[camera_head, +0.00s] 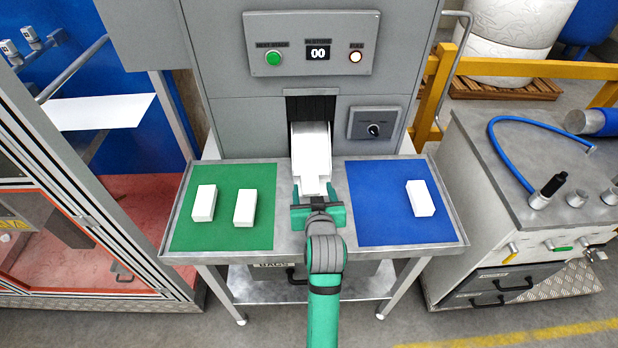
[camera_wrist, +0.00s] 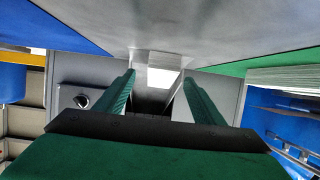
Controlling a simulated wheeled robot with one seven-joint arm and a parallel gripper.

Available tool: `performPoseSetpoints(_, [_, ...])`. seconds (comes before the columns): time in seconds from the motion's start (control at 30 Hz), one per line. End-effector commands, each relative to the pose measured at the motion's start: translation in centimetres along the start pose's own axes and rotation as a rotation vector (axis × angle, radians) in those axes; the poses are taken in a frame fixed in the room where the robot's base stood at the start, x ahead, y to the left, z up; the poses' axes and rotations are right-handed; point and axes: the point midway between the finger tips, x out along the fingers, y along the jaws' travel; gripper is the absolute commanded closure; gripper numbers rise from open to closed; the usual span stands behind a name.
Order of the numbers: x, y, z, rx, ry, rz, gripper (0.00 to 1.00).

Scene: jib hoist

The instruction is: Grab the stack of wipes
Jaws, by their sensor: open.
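A white stack of wipes (camera_head: 314,186) is at the lower end of the white chute (camera_head: 311,145), which comes out of the machine's dark slot. Where the stack ends and the chute begins is hard to tell. My green gripper (camera_head: 315,192) is open at the near end of the stack, with one finger on each side. In the wrist view, my gripper (camera_wrist: 159,80) has its fingers apart, with a pale white shape (camera_wrist: 163,60) showing between and beyond their tips. Whether the fingers touch the stack cannot be told.
Two white blocks (camera_head: 204,203) (camera_head: 245,208) lie on the green mat (camera_head: 225,235). One white block (camera_head: 420,198) lies on the blue mat (camera_head: 385,210). The grey machine (camera_head: 230,125) stands behind the table. The bare metal strip between the mats lies under my arm.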

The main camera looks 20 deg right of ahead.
Motion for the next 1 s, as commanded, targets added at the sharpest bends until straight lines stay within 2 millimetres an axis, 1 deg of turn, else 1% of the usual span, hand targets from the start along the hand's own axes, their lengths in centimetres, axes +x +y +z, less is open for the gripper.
performPoseSetpoints(0.2, [3.1,-0.4,-0.4,-0.001,0.0,-0.001,0.38])
performPoseSetpoints(0.3, [4.1,-0.5,-0.3,-0.001,0.001,-0.001,0.38])
performPoseSetpoints(0.4, [4.6,-0.5,-0.3,-0.001,0.0,-0.002,0.38])
performPoseSetpoints(0.6, [4.6,-0.5,-0.3,-0.001,0.001,-0.002,0.38])
performPoseSetpoints(0.63, [4.6,-0.5,-0.3,-0.001,0.001,-0.002,0.4])
performPoseSetpoints(0.67, [4.6,-0.5,-0.3,-0.001,0.001,-0.002,0.47])
performPoseSetpoints(0.7, [4.6,-0.5,-0.3,-0.001,0.001,-0.002,0.57])
performPoseSetpoints(0.77, [4.6,-0.5,-0.3,-0.001,0.001,-0.002,0.71])
performPoseSetpoints(0.8, [4.6,-0.5,-0.3,-0.001,0.001,-0.002,0.81])
performPoseSetpoints(0.83, [4.6,-0.5,-0.3,-0.001,0.001,-0.002,0.83])
performPoseSetpoints(1.0, [4.6,-0.5,-0.3,-0.001,0.001,-0.002,0.83])
